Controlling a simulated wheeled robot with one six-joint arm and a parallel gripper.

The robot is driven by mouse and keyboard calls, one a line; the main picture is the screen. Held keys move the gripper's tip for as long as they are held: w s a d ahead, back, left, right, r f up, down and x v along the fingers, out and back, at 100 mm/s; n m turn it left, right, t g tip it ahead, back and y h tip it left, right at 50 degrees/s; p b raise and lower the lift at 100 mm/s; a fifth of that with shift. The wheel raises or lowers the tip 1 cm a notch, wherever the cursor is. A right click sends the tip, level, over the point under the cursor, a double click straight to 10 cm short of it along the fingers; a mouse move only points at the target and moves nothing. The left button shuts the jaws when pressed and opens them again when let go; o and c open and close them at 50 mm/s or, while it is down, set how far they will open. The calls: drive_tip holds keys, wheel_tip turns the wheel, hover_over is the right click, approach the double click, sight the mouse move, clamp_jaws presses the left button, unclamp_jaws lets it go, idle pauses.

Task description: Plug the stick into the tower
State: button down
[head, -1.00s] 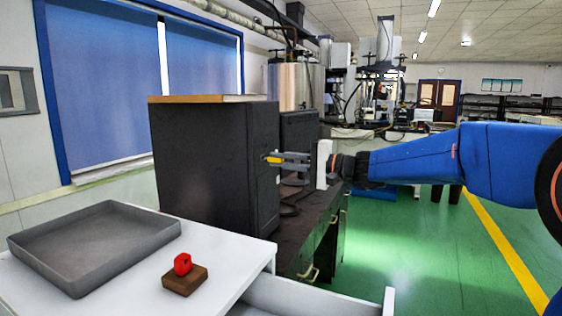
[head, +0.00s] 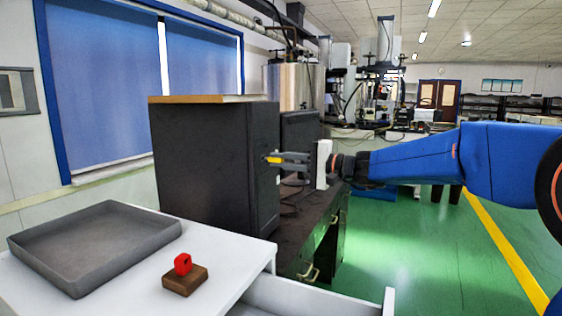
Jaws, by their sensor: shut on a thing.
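The tower (head: 205,165) is a large black box with a light wooden board on top, left of the middle in the head view. My gripper (head: 282,159) comes in from the right and is shut on a small yellow stick (head: 272,159). The stick lies level and points left at the upper part of the tower's right-hand face. Its far end is close to that face; whether it touches or enters a port cannot be told. The port itself is not visible.
A white cabinet (head: 225,262) in front carries a grey tray (head: 65,279) and a red piece (head: 183,264) on a brown block (head: 185,281). A drawer (head: 310,296) stands open. A dark bench (head: 312,228) runs beside the tower. Green floor is free at right.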

drive_tip(key=shift+x, duration=0.95)
idle(0.7)
drive_tip(key=c, duration=1.7)
unclamp_jaws()
drive_tip(key=shift+d, duration=0.1)
